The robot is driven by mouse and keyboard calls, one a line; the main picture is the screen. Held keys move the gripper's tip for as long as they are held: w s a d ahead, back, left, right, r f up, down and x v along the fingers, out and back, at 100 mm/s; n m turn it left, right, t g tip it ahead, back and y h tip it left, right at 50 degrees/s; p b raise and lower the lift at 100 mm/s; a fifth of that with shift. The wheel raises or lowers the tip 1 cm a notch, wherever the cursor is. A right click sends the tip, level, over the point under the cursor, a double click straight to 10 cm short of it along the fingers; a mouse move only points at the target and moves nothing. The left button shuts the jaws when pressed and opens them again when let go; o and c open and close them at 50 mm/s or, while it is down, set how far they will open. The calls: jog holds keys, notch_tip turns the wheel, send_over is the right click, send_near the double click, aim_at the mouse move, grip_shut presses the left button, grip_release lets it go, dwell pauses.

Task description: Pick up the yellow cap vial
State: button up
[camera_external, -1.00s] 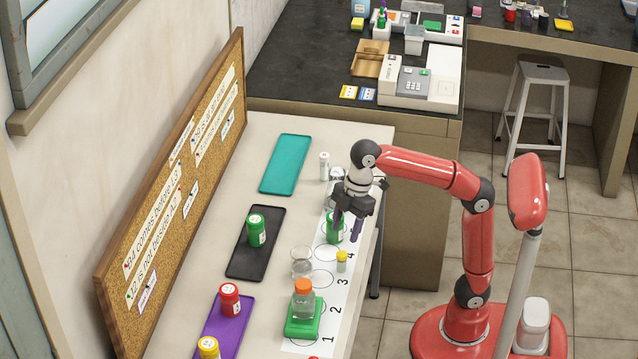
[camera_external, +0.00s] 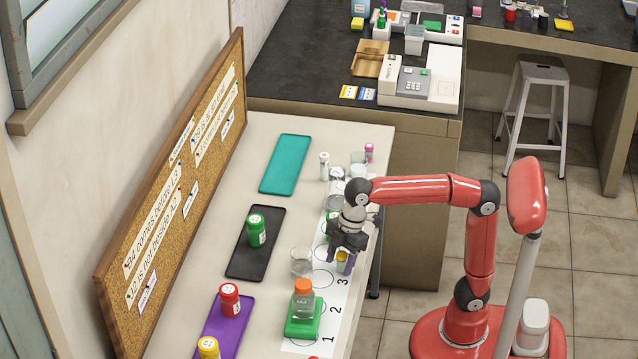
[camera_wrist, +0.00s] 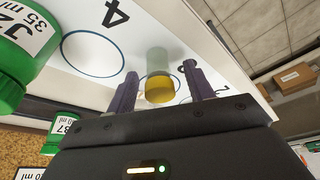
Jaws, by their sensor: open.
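The yellow cap vial (camera_wrist: 158,88) stands on the white numbered strip, with its yellow cap toward the wrist camera and its clear body beyond. My gripper (camera_wrist: 160,88) is open, with one purple finger on each side of the vial and a gap visible on both sides. In the external view my gripper (camera_external: 341,262) is low over the strip near mark 3. The vial's yellow cap (camera_external: 342,256) shows there between the fingers, mostly hidden by the gripper.
A green-capped jar (camera_wrist: 20,55) stands close by; in the external view my gripper partly hides it. An empty glass beaker (camera_external: 302,262) is to the left. An orange-capped bottle (camera_external: 303,298) sits on a green stand (camera_external: 304,323) in front. A black tray (camera_external: 246,262) lies farther left.

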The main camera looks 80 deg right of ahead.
jog(key=shift+f, duration=0.1)
jog(key=shift+c, duration=0.2)
jog(key=c, duration=1)
